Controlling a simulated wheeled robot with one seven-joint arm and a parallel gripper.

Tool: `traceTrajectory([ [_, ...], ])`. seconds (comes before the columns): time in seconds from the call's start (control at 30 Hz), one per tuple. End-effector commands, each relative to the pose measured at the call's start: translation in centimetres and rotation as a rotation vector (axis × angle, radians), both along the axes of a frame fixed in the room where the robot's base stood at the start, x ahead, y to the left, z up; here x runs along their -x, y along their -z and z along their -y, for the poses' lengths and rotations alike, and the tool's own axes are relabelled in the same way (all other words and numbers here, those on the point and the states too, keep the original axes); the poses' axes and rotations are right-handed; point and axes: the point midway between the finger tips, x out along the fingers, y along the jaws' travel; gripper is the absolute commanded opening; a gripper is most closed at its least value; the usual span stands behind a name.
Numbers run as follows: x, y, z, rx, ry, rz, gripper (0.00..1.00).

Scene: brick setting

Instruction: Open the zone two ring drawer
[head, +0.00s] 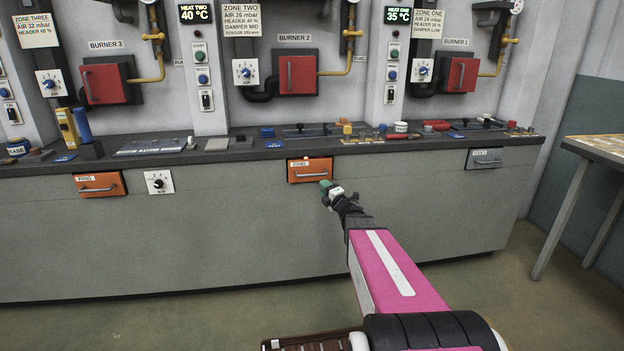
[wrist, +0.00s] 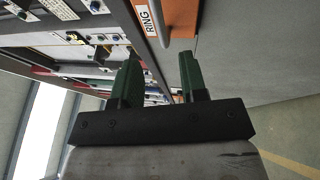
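The zone two ring drawer is an orange drawer front (head: 310,169) in the grey bench, below the zone two panel, with a pale bar handle (head: 311,175). It looks closed. In the wrist view the orange front (wrist: 181,18) and its white RING label (wrist: 148,18) show at the top, just ahead of my fingers. My gripper (head: 326,186) is at the lower right of the drawer front, near the handle's right end. In the wrist view its two green fingers (wrist: 159,56) are apart with nothing between them. I cannot tell whether a finger touches the handle.
Another orange ring drawer (head: 99,184) is at the left, beside a dial (head: 159,181). A grey drawer (head: 484,159) is at the right. The worktop (head: 240,154) above carries small items. A table (head: 590,150) stands at the far right. The floor before the bench is clear.

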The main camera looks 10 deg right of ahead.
Motion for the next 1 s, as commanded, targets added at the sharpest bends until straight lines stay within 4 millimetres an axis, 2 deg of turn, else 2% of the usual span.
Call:
traceTrajectory([
  [0.17, -1.6, -0.2, -0.7, -0.002, 0.000, -0.001, 0.40],
  [0.63, -8.6, -1.6, -3.5, -0.005, 0.002, -0.002, 0.40],
  [0.8, -9.5, -1.9, -4.0, -0.005, 0.002, -0.003, 0.40],
  [1.0, -9.5, -1.9, -4.0, -0.005, 0.002, -0.003, 0.40],
])
